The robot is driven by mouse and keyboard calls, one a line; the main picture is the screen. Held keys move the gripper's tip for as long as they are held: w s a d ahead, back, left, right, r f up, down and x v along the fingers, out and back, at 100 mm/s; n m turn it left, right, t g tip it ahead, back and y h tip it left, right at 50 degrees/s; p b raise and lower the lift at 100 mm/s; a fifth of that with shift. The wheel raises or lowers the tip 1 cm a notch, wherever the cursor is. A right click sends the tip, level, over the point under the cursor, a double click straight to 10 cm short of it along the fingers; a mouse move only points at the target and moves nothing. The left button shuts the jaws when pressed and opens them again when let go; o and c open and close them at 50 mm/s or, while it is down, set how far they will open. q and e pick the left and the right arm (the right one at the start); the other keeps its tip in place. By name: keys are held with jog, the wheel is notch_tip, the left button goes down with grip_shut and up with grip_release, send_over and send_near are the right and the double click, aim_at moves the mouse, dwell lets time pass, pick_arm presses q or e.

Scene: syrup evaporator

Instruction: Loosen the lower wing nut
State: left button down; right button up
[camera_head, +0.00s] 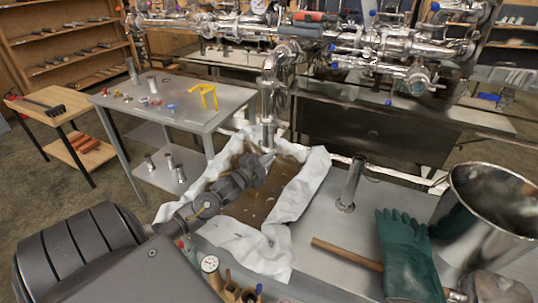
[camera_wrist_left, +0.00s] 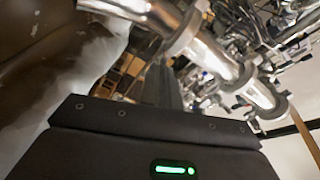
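My left gripper (camera_head: 266,160) reaches in from the lower left over the cloth-lined pan, with its tip beside the lower end of the upright steel pipe (camera_head: 268,105). I cannot tell whether it touches the pipe or whether its fingers are apart. In the left wrist view, shiny clamped pipework (camera_wrist_left: 185,32) runs diagonally across the top, close beyond the dark gripper body. I cannot make out the lower wing nut in either view; it is too small or hidden behind the gripper. My right gripper is not in view.
White cloth (camera_head: 308,185) lines the pan (camera_head: 285,200) of brown liquid. A steel bucket (camera_head: 478,225), green gloves (camera_head: 408,260) and a wooden-handled tool (camera_head: 345,254) lie at right. A gauge (camera_head: 209,264) is near front.

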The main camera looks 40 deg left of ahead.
pick_arm(q)
jog(key=shift+a+n+p, duration=0.1)
jog(key=shift+n+p, duration=3.8)
jog(key=shift+n, duration=1.9)
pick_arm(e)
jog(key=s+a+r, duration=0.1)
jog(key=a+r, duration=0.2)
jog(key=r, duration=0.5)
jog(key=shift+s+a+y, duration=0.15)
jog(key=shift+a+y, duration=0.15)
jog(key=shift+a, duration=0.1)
pick_arm(q)
jog(key=c, duration=1.6)
grip_release()
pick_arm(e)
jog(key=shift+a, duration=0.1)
pick_arm(q)
jog(key=shift+s, duration=0.1)
